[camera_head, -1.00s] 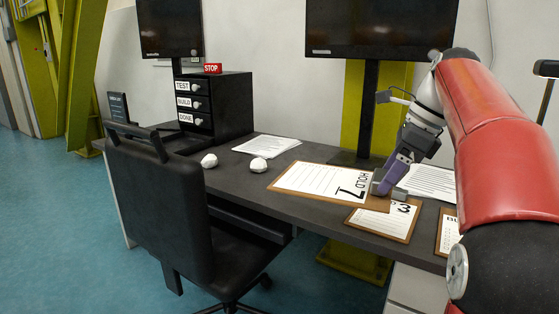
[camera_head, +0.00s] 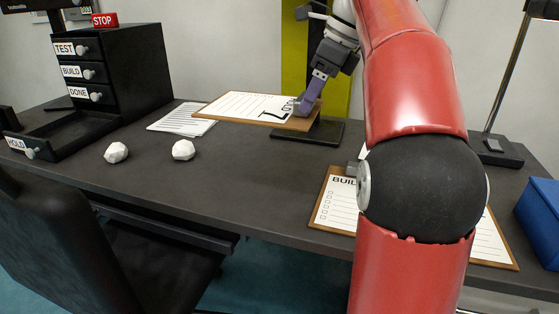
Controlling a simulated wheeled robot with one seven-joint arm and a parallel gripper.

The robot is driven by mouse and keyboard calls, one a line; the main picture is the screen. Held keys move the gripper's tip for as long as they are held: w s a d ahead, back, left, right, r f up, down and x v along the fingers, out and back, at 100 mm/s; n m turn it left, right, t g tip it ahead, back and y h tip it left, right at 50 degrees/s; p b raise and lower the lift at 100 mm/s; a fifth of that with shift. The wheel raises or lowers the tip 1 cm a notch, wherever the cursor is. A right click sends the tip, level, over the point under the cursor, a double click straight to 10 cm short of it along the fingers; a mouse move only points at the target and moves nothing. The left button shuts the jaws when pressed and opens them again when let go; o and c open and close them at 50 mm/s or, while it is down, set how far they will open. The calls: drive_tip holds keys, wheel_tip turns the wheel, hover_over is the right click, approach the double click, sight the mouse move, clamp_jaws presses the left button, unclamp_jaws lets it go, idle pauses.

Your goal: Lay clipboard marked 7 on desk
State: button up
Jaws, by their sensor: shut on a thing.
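The clipboard marked 7 (camera_head: 245,105) is a brown board with a white lined sheet; part of its heading is hidden by my gripper. My gripper (camera_head: 304,108) is shut on its right end, by the clip. The board is about level and appears to be held above the back of the desk, overlapping the loose papers and the monitor stand's base in the view. The gap under it is hard to judge. The dark grey desk (camera_head: 240,175) has bare surface in front of the board.
Two white crumpled lumps (camera_head: 183,150) (camera_head: 116,152) lie left of centre. Loose papers (camera_head: 182,119) lie behind them. A black drawer unit (camera_head: 135,70) stands at left, its HOLD drawer (camera_head: 28,147) pulled out. A BUILD clipboard (camera_head: 335,207) lies at right, partly behind my arm. A chair (camera_head: 60,245) stands in front.

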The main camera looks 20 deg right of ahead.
wheel_tip(320, 180, down, 19)
drive_tip(key=b, duration=0.6)
drive_tip(key=o, duration=1)
